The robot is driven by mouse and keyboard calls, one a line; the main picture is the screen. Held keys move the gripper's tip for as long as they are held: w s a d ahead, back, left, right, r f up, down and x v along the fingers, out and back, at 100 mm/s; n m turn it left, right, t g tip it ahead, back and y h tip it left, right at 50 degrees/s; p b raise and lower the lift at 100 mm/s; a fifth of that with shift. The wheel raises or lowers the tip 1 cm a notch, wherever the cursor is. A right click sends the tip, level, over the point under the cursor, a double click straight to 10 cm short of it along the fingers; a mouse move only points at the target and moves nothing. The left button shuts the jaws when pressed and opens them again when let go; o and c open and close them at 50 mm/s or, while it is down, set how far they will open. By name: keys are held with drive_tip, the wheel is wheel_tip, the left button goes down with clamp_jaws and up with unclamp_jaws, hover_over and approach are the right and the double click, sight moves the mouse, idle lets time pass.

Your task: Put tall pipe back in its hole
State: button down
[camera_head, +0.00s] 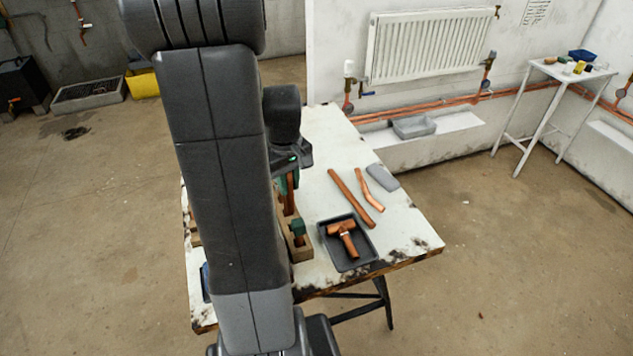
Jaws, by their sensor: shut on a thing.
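The tall pipe (289,203) is a copper tube with green at its upper part. It stands roughly upright just right of my arm. My gripper (290,174) is shut on its green upper part. A wooden block (302,254) lies below, partly hidden behind my arm. The pipe's lower end meets the view of the block, but I cannot tell whether it is in a hole or in front of or above one. A shorter copper piece with a green top (298,229) stands at the block's near end. The hole for the tall pipe is not clearly visible.
A dark tray (348,264) holding a copper tee fitting (343,235) is right of the block on the worn white table (324,148). Two loose copper pipes (351,198) (370,190) and a grey item (382,177) lie farther right. A blue object (205,282) shows left of my arm.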

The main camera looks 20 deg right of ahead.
sight(292, 211)
drive_tip(key=shift+d+f, duration=0.25)
drive_tip(key=shift+f, duration=0.2)
drive_tip(key=shift+a+f+b, duration=0.15)
drive_tip(key=shift+f+b, duration=0.3)
drive_tip(key=shift+b, duration=0.05)
drive_tip(key=shift+s+f+b, duration=0.1)
drive_tip(key=shift+f+b, duration=1.45)
drive_tip(key=shift+f, duration=0.5)
drive_tip(key=shift+f, duration=0.1)
drive_tip(key=shift+f+b, duration=0.45)
drive_tip(key=shift+f, duration=0.05)
drive_tip(key=shift+f+b, duration=1.05)
drive_tip(key=shift+f, duration=0.35)
